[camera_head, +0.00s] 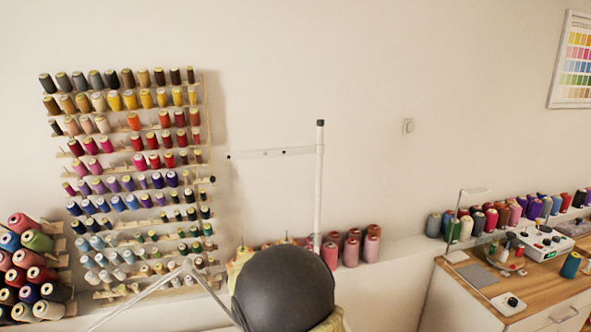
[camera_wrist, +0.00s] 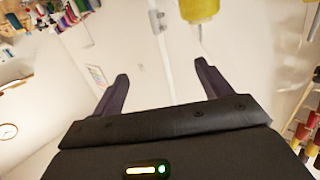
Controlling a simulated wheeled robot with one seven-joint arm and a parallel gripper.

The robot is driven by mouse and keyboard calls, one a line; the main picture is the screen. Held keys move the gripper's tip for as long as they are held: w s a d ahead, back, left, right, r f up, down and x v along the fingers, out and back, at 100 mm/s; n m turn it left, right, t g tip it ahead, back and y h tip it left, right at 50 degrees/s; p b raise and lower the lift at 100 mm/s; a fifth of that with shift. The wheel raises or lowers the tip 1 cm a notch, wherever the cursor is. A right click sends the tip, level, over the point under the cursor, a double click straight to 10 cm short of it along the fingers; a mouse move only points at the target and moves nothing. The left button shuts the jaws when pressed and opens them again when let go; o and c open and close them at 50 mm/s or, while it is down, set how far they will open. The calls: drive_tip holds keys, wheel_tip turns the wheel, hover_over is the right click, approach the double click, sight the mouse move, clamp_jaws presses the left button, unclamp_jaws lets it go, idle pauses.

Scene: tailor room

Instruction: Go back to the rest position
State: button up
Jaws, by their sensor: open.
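My gripper (camera_wrist: 160,78) shows in the wrist view with its two dark fingers spread wide apart. Nothing is between the fingers. A yellow thread spool (camera_wrist: 198,9) is at the top edge of that view, beyond the right fingertip and apart from it, with a thin pin at its end. The wrist view is strongly tilted. I cannot make out my gripper in the head view.
A wall rack (camera_head: 205,100) full of coloured spools is at the left. A dark rounded shape (camera_head: 283,290) fills the bottom middle. A white pole (camera_head: 319,190) stands behind it. A wooden worktop (camera_head: 535,272) with devices and spools is at the right.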

drive_tip(key=s+d+f+n+g+y, duration=0.1)
drive_tip(key=s+d+g, duration=0.3)
drive_tip(key=s, duration=0.5)
drive_tip(key=s+d+f+n+g+y+p, duration=0.1)
drive_tip(key=s+d+f+n+g+y, duration=0.1)
drive_tip(key=s+d, duration=0.4)
drive_tip(key=s+d+f+n+g+y, duration=0.2)
drive_tip(key=s+d+f+g+y, duration=0.2)
drive_tip(key=s, duration=1)
drive_tip(key=d+g, duration=0.1)
drive_tip(key=g, duration=0.2)
drive_tip(key=shift+s+d+f+p, duration=0.2)
drive_tip(key=shift+d+f+p, duration=0.05)
drive_tip(key=shift+f+p, duration=0.15)
drive_tip(key=shift+s, duration=0.1)
